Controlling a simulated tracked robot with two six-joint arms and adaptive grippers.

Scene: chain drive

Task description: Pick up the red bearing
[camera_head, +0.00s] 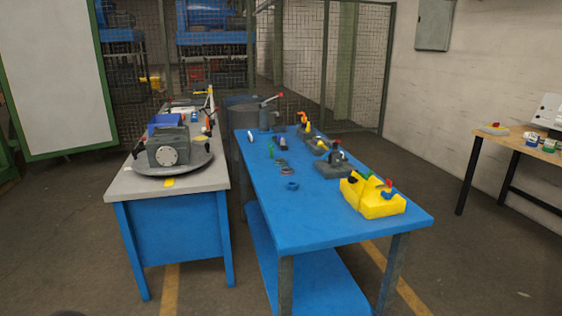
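I cannot make out a red bearing for certain. A small red part (388,183) shows on top of the yellow block (382,208) at the front right of the blue table (310,228); it is too small to identify. Another small red spot (496,125) sits on a yellowish box on the wooden table at the right. A blue ring (292,186) lies flat on the blue table. Neither of my grippers is in view.
A grey-topped bench (130,184) with a dark machine on a round plate stands left of the blue table. Dark fixtures (334,167) line the blue table's right side. The wooden table (517,140) stands by the right wall. Open floor (460,262) lies between the tables.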

